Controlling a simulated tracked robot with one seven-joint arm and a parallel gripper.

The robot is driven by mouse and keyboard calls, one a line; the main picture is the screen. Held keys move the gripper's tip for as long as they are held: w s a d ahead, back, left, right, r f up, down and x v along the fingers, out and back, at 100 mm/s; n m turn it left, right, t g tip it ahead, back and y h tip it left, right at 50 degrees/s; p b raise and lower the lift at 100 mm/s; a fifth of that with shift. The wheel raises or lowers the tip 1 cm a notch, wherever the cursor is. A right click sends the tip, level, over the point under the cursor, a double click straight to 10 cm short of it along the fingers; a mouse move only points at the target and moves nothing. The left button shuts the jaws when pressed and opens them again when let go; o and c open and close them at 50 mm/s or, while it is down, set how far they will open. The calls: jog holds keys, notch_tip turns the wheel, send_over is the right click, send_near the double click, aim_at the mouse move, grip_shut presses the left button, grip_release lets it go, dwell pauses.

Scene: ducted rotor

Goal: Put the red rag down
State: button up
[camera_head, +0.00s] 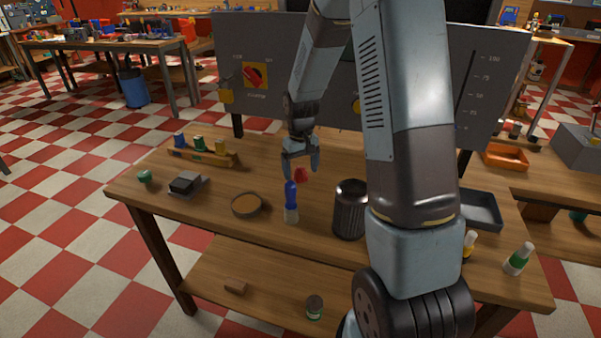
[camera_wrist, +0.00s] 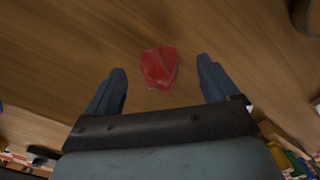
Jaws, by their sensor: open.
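The red rag (camera_wrist: 159,67) is a small crumpled bundle on the wooden bench top. In the wrist view it lies just beyond my gripper (camera_wrist: 160,85), centred between the two fingers with a clear gap on each side. The fingers are spread and hold nothing. In the head view my gripper (camera_head: 302,170) points down over the bench, and the red rag (camera_head: 302,175) shows at its fingertips, behind the blue-topped bottle. I cannot tell from there how high the fingertips are above the wood.
A blue-topped bottle (camera_head: 290,200) stands close in front of my gripper. A dark ribbed bin (camera_head: 349,210) is to its right, a round shallow dish (camera_head: 246,206) to its left. The bench's front left is fairly clear.

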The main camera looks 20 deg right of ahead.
aim_at(301, 167)
notch_tip(301, 167, up, 10)
jog(key=s+r+t, duration=0.3)
jog(key=s+r, duration=0.9)
jog(key=r, duration=0.1)
jog(key=s+r+m+t, duration=0.1)
jog(key=s+r, duration=0.1)
jog(key=s, duration=0.6)
jog(key=s+r+t, duration=0.1)
jog(key=s+r, duration=0.1)
jog(key=s, duration=0.6)
jog(key=shift+r+m+t, duration=0.35)
jog(key=shift+m+t, duration=0.05)
jog(key=shift+o, duration=0.4)
